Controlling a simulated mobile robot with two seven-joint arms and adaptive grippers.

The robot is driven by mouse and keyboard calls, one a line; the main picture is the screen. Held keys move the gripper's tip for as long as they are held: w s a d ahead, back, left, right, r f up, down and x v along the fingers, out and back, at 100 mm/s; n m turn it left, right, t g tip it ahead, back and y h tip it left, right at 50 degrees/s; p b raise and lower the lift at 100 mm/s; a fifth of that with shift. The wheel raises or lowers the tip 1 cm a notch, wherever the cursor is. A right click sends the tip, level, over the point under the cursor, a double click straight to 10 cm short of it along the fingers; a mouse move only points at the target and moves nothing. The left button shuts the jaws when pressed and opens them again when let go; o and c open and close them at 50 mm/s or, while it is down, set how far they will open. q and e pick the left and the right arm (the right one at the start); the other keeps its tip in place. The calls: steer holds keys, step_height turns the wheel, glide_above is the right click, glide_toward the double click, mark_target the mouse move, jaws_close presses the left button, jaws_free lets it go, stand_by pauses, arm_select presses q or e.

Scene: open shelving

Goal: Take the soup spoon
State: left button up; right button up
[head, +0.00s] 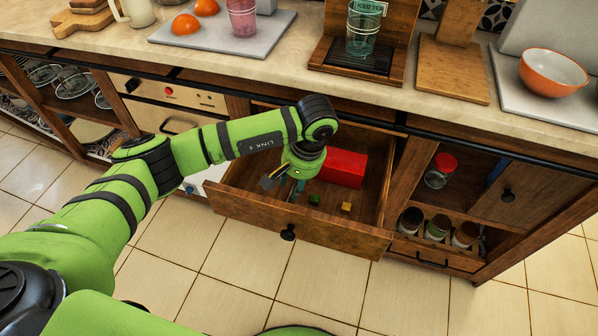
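The wooden drawer (250,210) is pulled open below the counter. My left gripper (284,184) points down into its left part, with the wrist above it. Its fingers are small and partly hidden by the wrist, so I cannot tell whether they are open or shut, or whether they hold anything. I cannot make out a soup spoon; the drawer floor around the gripper is partly covered by my arm. My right gripper is not in view.
The drawer also holds a red box (343,168), a small green block (314,199) and a small yellow block (346,207). The counter (290,75) overhangs behind. Open shelves with jars (438,224) stand to the right. The tiled floor in front is clear.

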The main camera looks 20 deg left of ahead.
arm_select(q)
steer(key=shift+a+f, duration=0.15)
steer(key=shift+f, duration=0.8)
steer(key=shift+c, duration=0.4)
jaws_close()
steer(key=shift+r, duration=0.1)
